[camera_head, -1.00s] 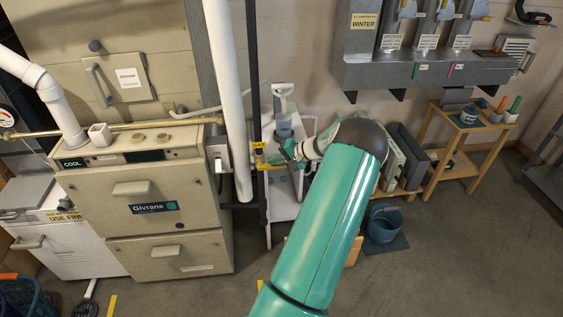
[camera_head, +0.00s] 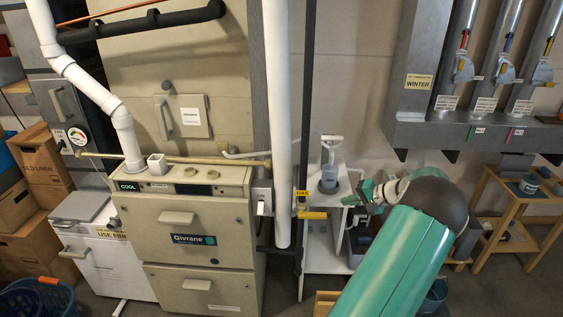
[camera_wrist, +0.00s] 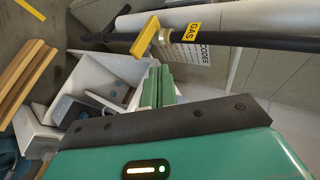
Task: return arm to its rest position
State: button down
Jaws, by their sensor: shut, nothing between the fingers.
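My green arm reaches up from the lower right of the head view. My gripper (camera_head: 350,201) is at its far end, just right of the yellow gas valve handle (camera_head: 313,215), with a small gap between them. In the wrist view, the green fingers (camera_wrist: 158,88) are together with nothing between them. The yellow handle (camera_wrist: 145,37) is just beyond the fingertips there, apart from them. It sits on a black pipe (camera_wrist: 250,40) with a yellow GAS tag. In the head view the handle sticks out sideways to the right from the upright black pipe.
The beige furnace (camera_head: 205,238) and white pipe (camera_head: 276,120) stand left of the gripper. A white shelf unit (camera_head: 322,262) is close behind it. A grey duct box (camera_head: 470,130) hangs at the upper right, above a wooden stand (camera_head: 505,205).

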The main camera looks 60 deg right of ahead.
jog(key=shift+s, duration=0.1)
jog(key=w+a+r+n+g+y, duration=0.1)
jog(key=w+a+r+n+g, duration=0.3)
jog(key=w+a, duration=0.65)
jog(key=w+a+r+n+g+y, duration=0.1)
jog(key=w+a+r+n+y, duration=0.1)
jog(key=w+a+r, duration=0.6)
jog(key=w+a+r+n+g+h, duration=0.15)
jog(key=w+a, duration=0.25)
jog(key=a, duration=0.5)
jog(key=w+a+r+n+g, duration=0.15)
jog(key=w+a, duration=0.25)
jog(key=a, duration=0.6)
jog(key=s+a+r+n+t, duration=0.1)
jog(key=s+a+n, duration=0.3)
jog(key=a, duration=0.9)
jog(key=s+a+r+n+t+h, duration=0.1)
jog(key=s+a+r+n, duration=0.2)
jog(key=s+a, duration=0.5)
jog(key=a+n, duration=0.1)
jog(key=a, duration=0.5)
jog(key=shift+s+r, duration=0.15)
jog(key=shift+s, duration=0.1)
jog(key=shift+d+h, duration=0.2)
jog(key=shift+h, duration=0.05)
